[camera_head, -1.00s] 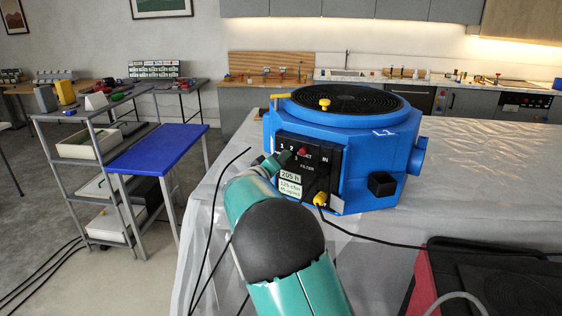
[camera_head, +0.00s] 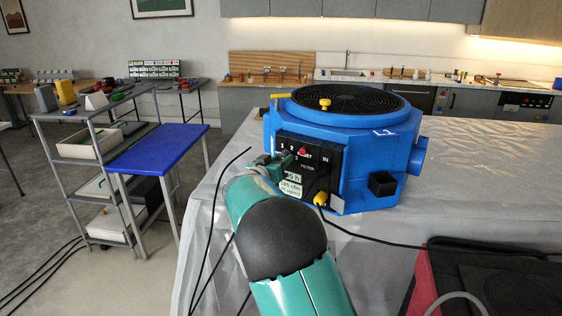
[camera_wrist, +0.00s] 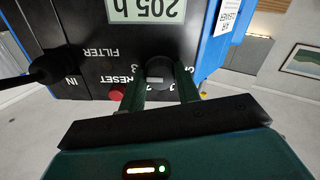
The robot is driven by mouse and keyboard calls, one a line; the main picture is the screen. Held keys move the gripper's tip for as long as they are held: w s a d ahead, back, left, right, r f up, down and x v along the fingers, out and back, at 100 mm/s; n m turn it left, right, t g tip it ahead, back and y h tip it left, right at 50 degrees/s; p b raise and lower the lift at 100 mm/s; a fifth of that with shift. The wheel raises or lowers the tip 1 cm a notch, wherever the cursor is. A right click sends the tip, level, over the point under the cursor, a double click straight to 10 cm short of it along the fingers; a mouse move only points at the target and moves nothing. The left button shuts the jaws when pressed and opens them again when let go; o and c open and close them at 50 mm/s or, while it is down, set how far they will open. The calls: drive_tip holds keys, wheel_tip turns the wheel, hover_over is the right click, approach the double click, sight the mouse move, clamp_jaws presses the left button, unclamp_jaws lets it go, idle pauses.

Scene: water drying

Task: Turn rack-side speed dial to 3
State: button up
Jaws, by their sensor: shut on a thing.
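The blue machine (camera_head: 352,140) marked L1 stands on the covered table, with a black control panel (camera_head: 321,165) on its front. The black speed dial (camera_wrist: 160,70) is in the wrist view, where the picture is upside down; a light mark shows on its face. My gripper (camera_wrist: 160,84) is shut on the dial, one finger on each side. In the head view my gripper (camera_head: 284,160) is at the panel's left part and hides most of the dial. Figures 1, 2 and 3 are printed around it. I cannot tell exactly which figure the dial points to.
A red reset button (camera_head: 303,151) sits close to the dial. A black plug and cable stand at the IN socket in the wrist view (camera_wrist: 47,70). A yellow-ended cable (camera_head: 320,199) leaves the panel's bottom. A red-and-black case (camera_head: 424,285) lies at the front right.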

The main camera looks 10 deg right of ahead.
idle(0.3)
drive_tip(key=o, duration=1)
drive_tip(key=shift+c, duration=0.2)
drive_tip(key=shift+s+a, duration=0.1)
drive_tip(key=v, duration=1.3)
drive_tip(key=shift+s+a, duration=0.2)
